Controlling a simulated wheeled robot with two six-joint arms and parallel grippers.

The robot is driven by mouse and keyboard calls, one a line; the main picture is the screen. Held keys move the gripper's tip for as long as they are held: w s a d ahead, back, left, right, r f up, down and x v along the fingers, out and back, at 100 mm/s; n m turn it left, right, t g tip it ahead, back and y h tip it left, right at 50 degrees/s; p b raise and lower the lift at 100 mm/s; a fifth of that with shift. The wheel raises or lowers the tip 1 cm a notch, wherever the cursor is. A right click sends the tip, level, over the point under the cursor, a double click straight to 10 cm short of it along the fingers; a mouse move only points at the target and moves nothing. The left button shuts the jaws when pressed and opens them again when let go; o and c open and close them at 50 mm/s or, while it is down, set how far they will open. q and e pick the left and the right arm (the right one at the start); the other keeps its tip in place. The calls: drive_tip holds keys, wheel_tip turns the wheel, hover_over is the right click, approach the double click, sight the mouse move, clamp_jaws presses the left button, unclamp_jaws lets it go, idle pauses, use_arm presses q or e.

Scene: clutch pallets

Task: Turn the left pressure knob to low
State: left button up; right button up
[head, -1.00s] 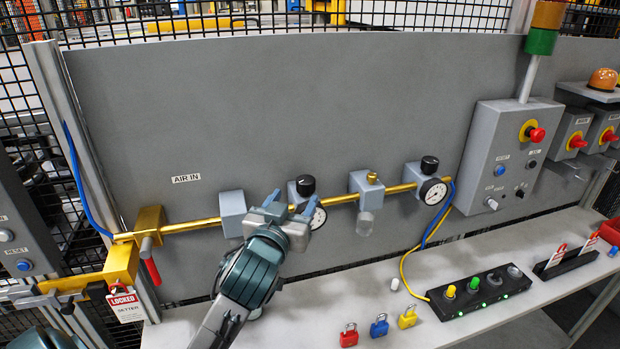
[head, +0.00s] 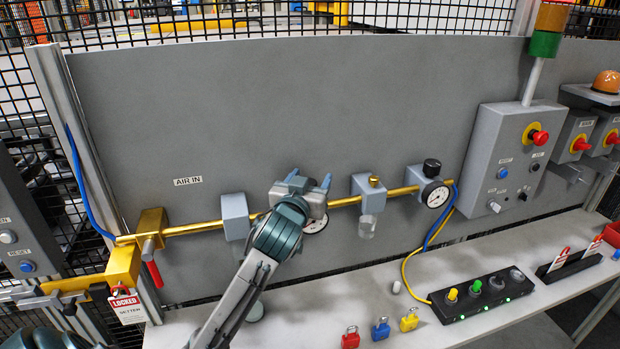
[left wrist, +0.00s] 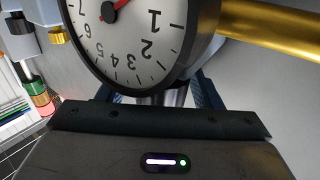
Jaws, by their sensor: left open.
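The left regulator's pressure gauge (head: 315,222) shows partly below my left gripper in the head view. Its black knob, seen earlier on top of the regulator, is now hidden behind the gripper. My left gripper (head: 308,181) is open, its blue fingertips up at the regulator, one on each side of where the knob was seen. In the left wrist view the gauge (left wrist: 135,35) appears upside down and close, with a red needle. There the open fingers (left wrist: 150,92) stand apart behind the gripper body, with a silvery cylinder between them; contact cannot be told. My right gripper is not in view.
A brass pipe (head: 342,202) runs along the grey panel. A second regulator with a black knob (head: 432,167) is to the right, past a filter block (head: 367,187). A grey block (head: 235,214) is close on the left. Padlocks (head: 380,328) lie on the bench below.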

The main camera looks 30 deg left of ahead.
use_arm(q)
drive_tip(key=c, duration=1)
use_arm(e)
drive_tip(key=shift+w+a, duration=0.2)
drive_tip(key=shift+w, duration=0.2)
use_arm(q)
drive_tip(key=shift+n+y, duration=0.3)
drive_tip(key=shift+y, duration=0.1)
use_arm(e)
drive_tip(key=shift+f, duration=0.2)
